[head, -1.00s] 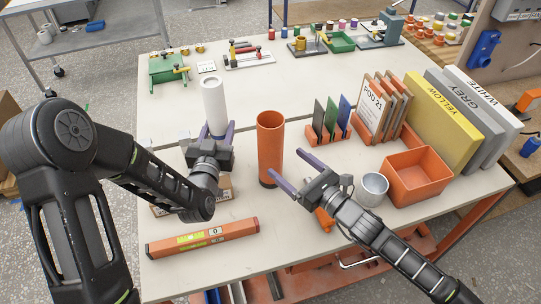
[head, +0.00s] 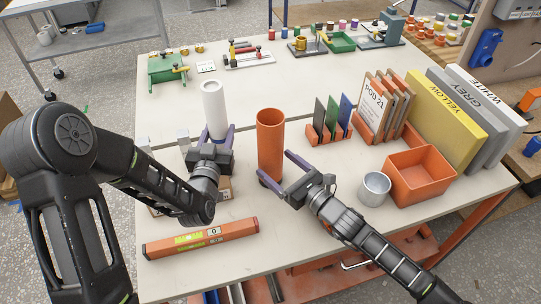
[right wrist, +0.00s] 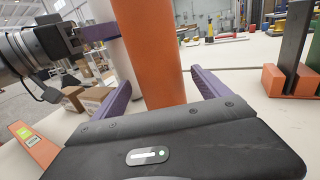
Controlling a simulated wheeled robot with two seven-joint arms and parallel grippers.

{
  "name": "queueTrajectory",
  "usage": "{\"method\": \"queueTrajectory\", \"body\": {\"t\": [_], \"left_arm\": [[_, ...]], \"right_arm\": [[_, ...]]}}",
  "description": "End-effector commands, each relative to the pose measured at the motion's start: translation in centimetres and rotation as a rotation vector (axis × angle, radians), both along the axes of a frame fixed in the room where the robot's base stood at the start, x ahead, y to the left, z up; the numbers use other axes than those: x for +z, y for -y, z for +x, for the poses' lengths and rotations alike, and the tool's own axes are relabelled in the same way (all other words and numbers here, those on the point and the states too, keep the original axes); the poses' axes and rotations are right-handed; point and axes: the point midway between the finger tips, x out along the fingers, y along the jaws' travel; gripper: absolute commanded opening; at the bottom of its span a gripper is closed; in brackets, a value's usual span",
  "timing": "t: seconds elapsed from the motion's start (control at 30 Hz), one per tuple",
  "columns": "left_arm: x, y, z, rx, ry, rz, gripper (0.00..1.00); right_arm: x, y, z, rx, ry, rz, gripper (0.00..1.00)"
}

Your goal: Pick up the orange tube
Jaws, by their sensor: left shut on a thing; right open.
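The orange tube (head: 270,138) stands upright on the workbench near the middle of the head view. In the right wrist view the orange tube (right wrist: 152,55) rises ahead of the palm, in line with the gap between the fingers. My right gripper (head: 276,167) is open, with its fingertips at the lower part of the tube; I cannot tell whether they touch it. It also shows in the right wrist view (right wrist: 163,90). My left gripper (head: 216,138) is shut on a white tube (head: 213,108), which is upright to the left of the orange one.
An orange spirit level (head: 200,238) lies at the front left. A grey metal cup (head: 375,188) and an orange bin (head: 420,175) stand right of my right gripper. Small coloured panels in an orange rack (head: 330,132) stand behind. The bench (head: 250,85) has free room at the back.

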Motion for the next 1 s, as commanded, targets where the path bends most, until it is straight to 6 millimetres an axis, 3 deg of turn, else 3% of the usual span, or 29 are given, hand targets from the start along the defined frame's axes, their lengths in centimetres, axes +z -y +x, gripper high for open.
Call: {"method": "queueTrajectory", "body": {"t": [0.2,0.83,1.0], "left_arm": [[-0.6,0.0,0.0,0.0,0.001,0.0,0.01],[-0.5,0.0,0.0,0.0,0.001,0.0,0.01],[-0.5,0.0,0.0,0.0,0.001,0.0,0.01]], "right_arm": [[-0.1,-2.1,1.8,0.002,0.0,0.001,0.86],[0.0,-2.2,1.9,0.0,0.0,0.0,0.86],[0.0,-2.2,1.9,0.001,0.0,0.0,0.72]]}}
